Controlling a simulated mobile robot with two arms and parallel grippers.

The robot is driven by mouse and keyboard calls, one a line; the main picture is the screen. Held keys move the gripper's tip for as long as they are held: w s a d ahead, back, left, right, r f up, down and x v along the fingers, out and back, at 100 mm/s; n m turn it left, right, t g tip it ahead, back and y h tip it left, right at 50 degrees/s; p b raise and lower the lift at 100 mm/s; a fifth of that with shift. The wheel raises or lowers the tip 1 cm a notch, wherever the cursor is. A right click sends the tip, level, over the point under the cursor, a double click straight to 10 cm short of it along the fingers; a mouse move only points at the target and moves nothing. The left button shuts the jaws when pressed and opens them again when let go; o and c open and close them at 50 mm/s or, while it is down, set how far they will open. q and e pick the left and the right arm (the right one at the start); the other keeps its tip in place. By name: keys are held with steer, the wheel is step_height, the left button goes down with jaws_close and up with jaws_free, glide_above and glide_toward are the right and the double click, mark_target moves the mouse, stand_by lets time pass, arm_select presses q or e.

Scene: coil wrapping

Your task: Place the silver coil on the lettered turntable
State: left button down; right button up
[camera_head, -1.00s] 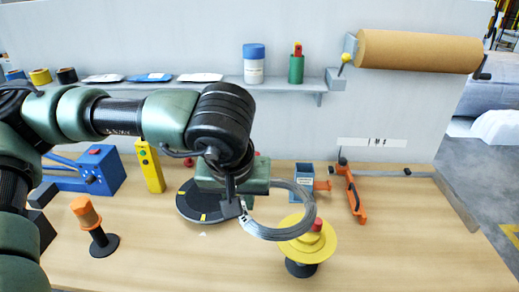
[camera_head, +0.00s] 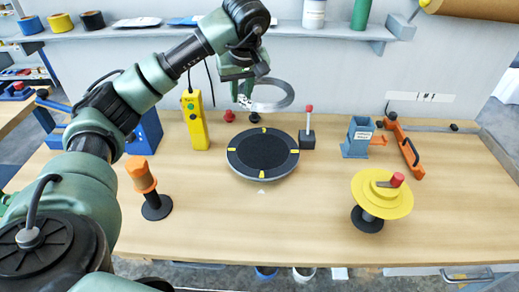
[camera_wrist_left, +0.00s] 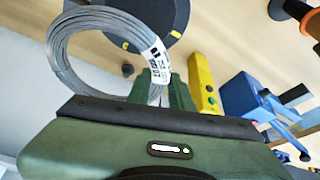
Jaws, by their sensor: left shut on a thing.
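The silver coil (camera_head: 290,97) is a ring of wire with a white printed label. My left gripper (camera_head: 243,92) is shut on it at the label side and holds it in the air, behind and above the turntable in the head view. The coil also fills the upper left of the left wrist view (camera_wrist_left: 57,62). The lettered turntable (camera_head: 263,153) is a dark disc with yellow marks, empty, on the bench. Part of it shows at the top of the left wrist view (camera_wrist_left: 165,12). My right gripper is not in view.
A yellow box (camera_head: 195,122) stands left of the turntable, and a red-tipped post (camera_head: 308,128) right of it. An orange-handled stand (camera_head: 140,175) is front left. A yellow spool stand (camera_head: 382,200) and a blue holder (camera_head: 358,138) are on the right. The front middle bench is clear.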

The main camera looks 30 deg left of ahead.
arm_select(q)
steer(key=p, duration=0.3)
glide_above(242, 154)
steer(key=d, duration=0.1)
steer(key=f, duration=1.5)
steer(key=shift+s, duration=0.35)
step_height(242, 154, down, 5)
steer(key=shift+d+r+p, duration=0.1)
steer(key=shift+r+p, duration=0.1)
steer(key=shift+p, duration=0.3)
steer(key=shift+f, duration=0.25)
steer(key=shift+f, duration=0.15)
steer(key=c, duration=1.3)
jaws_free()
steer(key=shift+o, duration=0.2)
